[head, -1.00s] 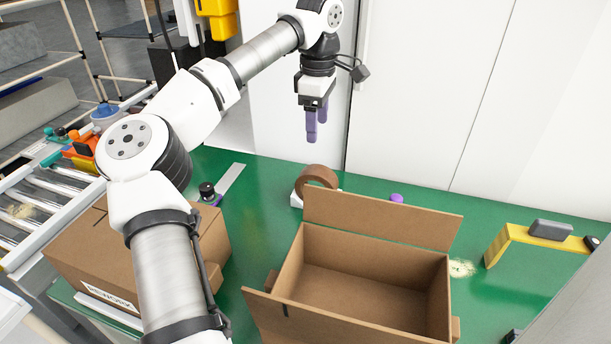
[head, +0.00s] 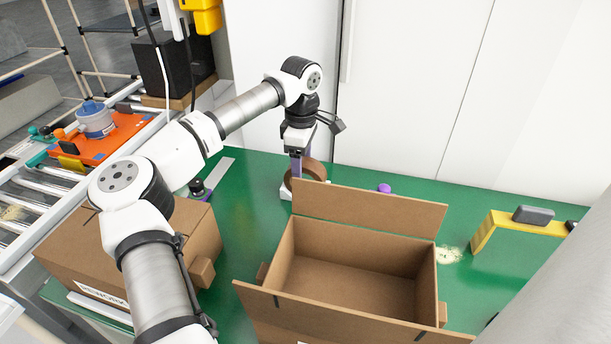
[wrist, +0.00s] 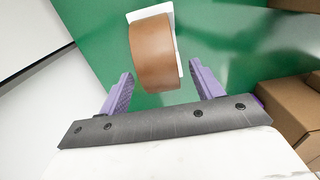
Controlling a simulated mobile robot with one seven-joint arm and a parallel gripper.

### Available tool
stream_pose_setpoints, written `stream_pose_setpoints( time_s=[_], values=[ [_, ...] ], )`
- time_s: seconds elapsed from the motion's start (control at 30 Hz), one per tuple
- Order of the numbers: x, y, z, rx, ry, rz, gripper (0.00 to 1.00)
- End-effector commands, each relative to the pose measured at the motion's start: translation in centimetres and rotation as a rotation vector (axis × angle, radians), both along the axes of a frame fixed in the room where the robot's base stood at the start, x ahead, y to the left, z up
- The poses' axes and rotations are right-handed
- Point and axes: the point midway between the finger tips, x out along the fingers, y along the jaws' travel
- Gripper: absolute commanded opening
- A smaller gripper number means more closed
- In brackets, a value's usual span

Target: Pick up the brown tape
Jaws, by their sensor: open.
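The brown tape (head: 308,172) is a roll standing on its edge in a small white holder (head: 287,193), on the green table behind the open box. My gripper (head: 301,165) is lowered at the tape, and its purple fingers partly overlap the roll in the head view. In the wrist view the brown tape (wrist: 154,55) lies just ahead of the gap between the fingertips. My gripper (wrist: 158,80) is open there, with one purple finger on each side and nothing held. Whether a finger touches the tape cannot be told.
An open cardboard box (head: 350,267) stands in front of the tape, its back flap (head: 370,212) raised close by. A closed box (head: 100,245) is at the left. A purple knob (head: 384,188) and a yellow bracket (head: 515,228) are to the right. White panels stand behind.

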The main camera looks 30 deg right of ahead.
Motion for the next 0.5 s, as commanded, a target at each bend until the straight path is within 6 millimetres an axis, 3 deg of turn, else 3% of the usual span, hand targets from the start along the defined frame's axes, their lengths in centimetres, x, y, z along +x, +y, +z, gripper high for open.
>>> stream_pose_setpoints(
  time_s=[0.1, 0.3, 0.5],
  values=[
    [-0.07, 0.00, -1.13, 0.000, 0.000, -0.001, 0.65],
    [-0.04, -0.01, -1.23, 0.000, -0.001, -0.001, 0.65],
    [-0.04, -0.01, -1.20, -0.001, -0.001, -0.001, 0.39]
  ],
)
